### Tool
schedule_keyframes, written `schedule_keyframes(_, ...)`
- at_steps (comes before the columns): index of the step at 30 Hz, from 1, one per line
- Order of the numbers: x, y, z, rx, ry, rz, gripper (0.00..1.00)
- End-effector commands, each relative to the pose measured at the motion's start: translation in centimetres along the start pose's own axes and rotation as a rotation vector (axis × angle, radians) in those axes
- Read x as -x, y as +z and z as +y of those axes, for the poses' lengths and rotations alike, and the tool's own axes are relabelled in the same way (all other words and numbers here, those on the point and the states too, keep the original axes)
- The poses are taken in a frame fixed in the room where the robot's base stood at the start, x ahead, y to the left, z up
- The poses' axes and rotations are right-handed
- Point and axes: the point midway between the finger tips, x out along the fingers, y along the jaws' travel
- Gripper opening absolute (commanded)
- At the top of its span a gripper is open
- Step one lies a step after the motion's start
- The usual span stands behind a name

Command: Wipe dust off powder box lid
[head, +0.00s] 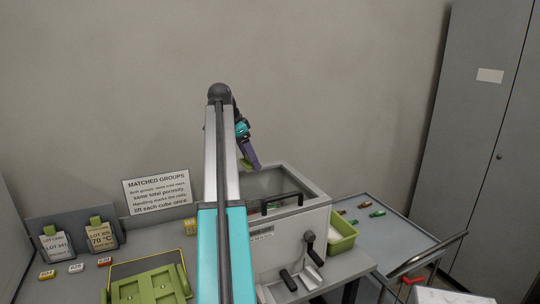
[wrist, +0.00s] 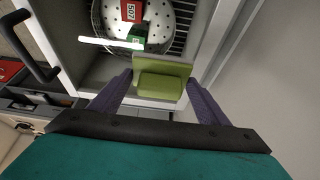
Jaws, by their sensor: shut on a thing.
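The powder box (head: 290,235) is a pale grey case on the bench, right of centre. Its top (head: 275,183) looks like a clear pane with a black bar handle (head: 283,202); I cannot make out dust on it. My gripper (head: 249,154) is over the box's back left edge, shut on an olive-green block-like piece (wrist: 160,85). In the wrist view, my gripper's purple fingers (wrist: 160,78) grip it from both sides. Beyond it, inside the box, a perforated round plate (wrist: 158,30) carries a red cube marked 507 (wrist: 132,10) and a green cube (wrist: 136,35). I cannot tell whether the piece touches the lid.
A green tray (head: 343,235) stands right of the box, beside a grey side table (head: 385,228) with small coloured pieces. A sign (head: 157,191), tags, labels and a green fixture (head: 148,287) are at left. A bright white strip (wrist: 110,42) crosses the wrist view.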

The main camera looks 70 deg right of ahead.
Motion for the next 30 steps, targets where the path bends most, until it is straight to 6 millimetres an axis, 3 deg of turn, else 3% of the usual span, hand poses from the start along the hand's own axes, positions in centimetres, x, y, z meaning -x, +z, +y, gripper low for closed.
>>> schedule_keyframes(9, 2.9, -0.2, -0.2, 0.011, -0.003, 0.000, 0.45)
schedule_keyframes(23, 3.2, 0.1, -0.2, 0.016, -0.006, 0.000, 0.45)
schedule_keyframes(26, 3.3, 0.7, -0.3, 0.030, -0.012, 0.000, 0.45)
schedule_keyframes(30, 3.5, 2.9, -0.8, 0.083, -0.035, 0.000, 0.45)
